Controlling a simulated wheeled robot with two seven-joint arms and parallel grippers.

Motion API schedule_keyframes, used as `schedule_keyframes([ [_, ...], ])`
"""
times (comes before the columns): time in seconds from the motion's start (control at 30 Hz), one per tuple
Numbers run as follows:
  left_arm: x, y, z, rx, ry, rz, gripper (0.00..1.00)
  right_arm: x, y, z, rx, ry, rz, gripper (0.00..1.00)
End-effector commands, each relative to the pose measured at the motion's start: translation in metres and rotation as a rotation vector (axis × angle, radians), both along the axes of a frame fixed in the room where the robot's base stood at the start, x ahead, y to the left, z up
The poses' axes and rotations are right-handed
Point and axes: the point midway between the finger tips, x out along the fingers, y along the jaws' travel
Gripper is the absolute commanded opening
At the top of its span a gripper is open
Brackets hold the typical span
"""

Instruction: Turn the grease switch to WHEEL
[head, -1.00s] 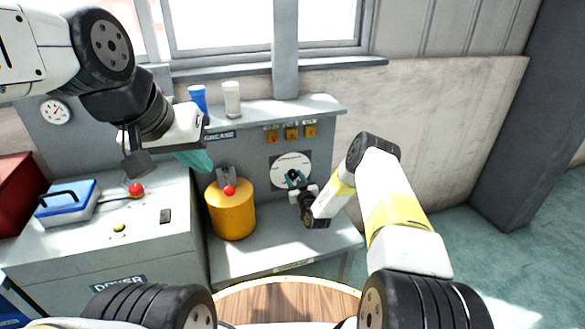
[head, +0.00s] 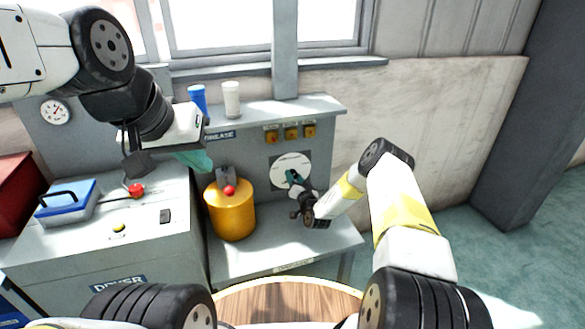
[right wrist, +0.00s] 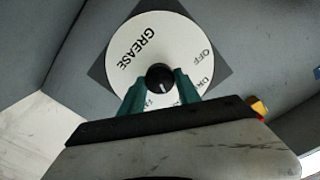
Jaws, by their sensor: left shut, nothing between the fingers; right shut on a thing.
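The grease switch is a white round dial (head: 283,166) on a dark square plate on the grey panel. My left gripper (head: 203,160) is shut and empty, up and left of the dial.
A yellow drum (head: 231,214) with a red ball-shaped top stands left of the switch. Orange switches (head: 291,132) sit above it. A blue cup (head: 198,98) and a white cup (head: 232,98) stand on the ledge. A blue-lidded box (head: 68,201) is on the left cabinet.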

Motion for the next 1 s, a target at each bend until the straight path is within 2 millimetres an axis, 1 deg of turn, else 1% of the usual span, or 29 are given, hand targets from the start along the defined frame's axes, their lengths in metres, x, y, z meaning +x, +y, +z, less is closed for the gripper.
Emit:
schedule_keyframes([
  [0.5,0.0000,0.0000,0.0000,0.000,0.000,0.000,0.00,-0.0005,-0.0005,-0.0011,0.023,0.008,0.000,0.00],
  [0.53,0.0000,0.0000,0.0000,0.000,0.000,0.000,0.00,-0.0005,-0.0005,-0.0011,0.023,0.008,0.000,0.41],
  [0.63,0.0000,0.0000,0.0000,0.000,0.000,0.000,0.00,-0.0004,-0.0005,-0.0009,0.022,0.008,0.000,0.61],
  [0.93,0.0000,0.0000,0.0000,0.000,0.000,0.000,0.00,-0.0005,-0.0003,-0.0005,0.022,0.008,0.000,0.61],
  [1.0,0.0000,0.0000,0.0000,0.000,0.000,0.000,0.00,-0.0036,-0.0012,-0.0008,0.021,0.008,0.000,0.61],
])
